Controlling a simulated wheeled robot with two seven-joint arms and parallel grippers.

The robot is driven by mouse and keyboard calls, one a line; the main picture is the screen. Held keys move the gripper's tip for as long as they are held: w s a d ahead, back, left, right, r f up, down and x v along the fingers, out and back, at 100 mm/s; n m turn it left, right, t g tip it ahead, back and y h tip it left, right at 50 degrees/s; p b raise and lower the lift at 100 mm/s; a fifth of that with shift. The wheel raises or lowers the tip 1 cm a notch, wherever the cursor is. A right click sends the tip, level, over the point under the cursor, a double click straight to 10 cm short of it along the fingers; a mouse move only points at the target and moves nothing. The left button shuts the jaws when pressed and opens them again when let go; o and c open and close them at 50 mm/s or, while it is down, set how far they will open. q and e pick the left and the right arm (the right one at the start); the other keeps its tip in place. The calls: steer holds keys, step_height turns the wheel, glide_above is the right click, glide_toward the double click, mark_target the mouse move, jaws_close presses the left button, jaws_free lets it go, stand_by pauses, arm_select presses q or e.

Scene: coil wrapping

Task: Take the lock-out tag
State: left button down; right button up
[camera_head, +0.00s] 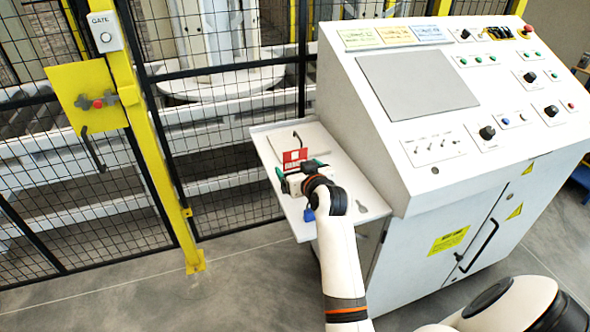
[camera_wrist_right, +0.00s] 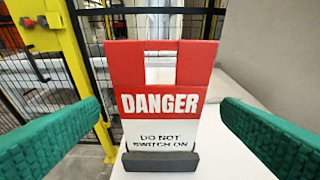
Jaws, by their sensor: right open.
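The lock-out tag (camera_head: 290,157) is a small red and white plate over the side shelf of the console. In the right wrist view the tag (camera_wrist_right: 163,102) stands upright in a dark base (camera_wrist_right: 160,161), facing me, with "DANGER" and "DO NOT SWITCH ON" on it. My right gripper (camera_head: 302,176) is at the tag over the shelf. Its green fingers (camera_wrist_right: 162,106) are open, one to each side of the tag, with gaps between them and it. My left gripper is not in view.
The white side shelf (camera_head: 373,207) joins the sloped control console (camera_head: 440,150). A small blue object (camera_head: 308,214) is at the shelf's front edge, partly behind my arm. A mesh fence (camera_head: 230,150) and yellow gate post (camera_head: 150,140) stand left. Grey floor (camera_head: 240,285) is clear.

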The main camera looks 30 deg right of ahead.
mark_target(296, 166)
steer(key=x, duration=0.4)
steer(key=shift+w+f+p, duration=0.1)
steer(key=shift+f+p, duration=0.05)
steer(key=shift+p, duration=0.25)
steer(key=shift+w+d+f, duration=0.15)
steer(key=shift+w+f, duration=0.05)
steer(key=shift+w, duration=0.15)
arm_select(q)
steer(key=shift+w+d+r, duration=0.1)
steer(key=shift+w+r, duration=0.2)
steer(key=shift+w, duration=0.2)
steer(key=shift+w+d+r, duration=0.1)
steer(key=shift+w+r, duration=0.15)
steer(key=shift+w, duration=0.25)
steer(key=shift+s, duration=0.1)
arm_select(e)
steer(key=shift+s, duration=0.1)
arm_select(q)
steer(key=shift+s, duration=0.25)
arm_select(e)
steer(key=shift+r, duration=0.1)
steer(key=c, duration=1.1)
